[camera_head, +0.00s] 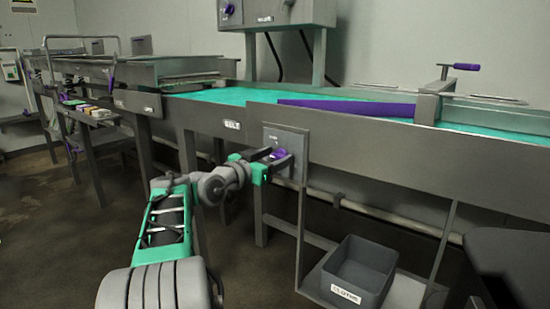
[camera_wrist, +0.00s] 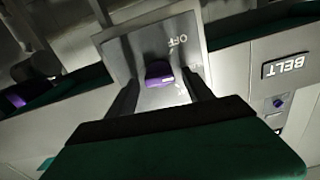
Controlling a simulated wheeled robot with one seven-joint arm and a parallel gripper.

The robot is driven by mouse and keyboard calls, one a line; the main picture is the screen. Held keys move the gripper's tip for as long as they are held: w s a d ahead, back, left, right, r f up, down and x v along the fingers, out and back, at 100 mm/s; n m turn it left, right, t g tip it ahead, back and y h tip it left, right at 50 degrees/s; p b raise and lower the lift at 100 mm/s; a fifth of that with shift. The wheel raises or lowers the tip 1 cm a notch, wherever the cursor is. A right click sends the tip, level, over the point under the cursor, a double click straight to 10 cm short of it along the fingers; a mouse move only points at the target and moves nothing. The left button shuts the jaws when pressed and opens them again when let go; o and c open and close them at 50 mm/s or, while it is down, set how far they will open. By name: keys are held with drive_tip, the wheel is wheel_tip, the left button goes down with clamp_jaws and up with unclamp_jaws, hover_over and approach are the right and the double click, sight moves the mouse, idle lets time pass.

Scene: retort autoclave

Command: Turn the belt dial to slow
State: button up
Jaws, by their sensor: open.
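The belt dial (camera_head: 277,154) is a purple knob on a grey panel (camera_head: 297,140) fixed to the front of the conveyor, right of the BELT label (camera_head: 232,125). In the wrist view the purple dial (camera_wrist: 159,73) sits on its panel (camera_wrist: 130,60), with OFF lettering near it; other markings are too small or covered to read. My gripper (camera_head: 275,160) is at the panel, with its jaws open. In the wrist view its two dark fingers (camera_wrist: 160,95) stand on either side of the dial, with gaps visible. Contact cannot be told.
A green conveyor belt (camera_head: 225,96) with a purple bar (camera_head: 345,106) runs above the panel. A grey bin labelled CLOTHS (camera_head: 377,262) sits on a low shelf to the right. A side table (camera_head: 98,122) with small items stands left. Floor at left is open.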

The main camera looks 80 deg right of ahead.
drive_tip(key=p+v, duration=0.1)
drive_tip(key=v, duration=0.6)
drive_tip(key=shift+a, duration=0.4)
drive_tip(key=shift+w, duration=0.15)
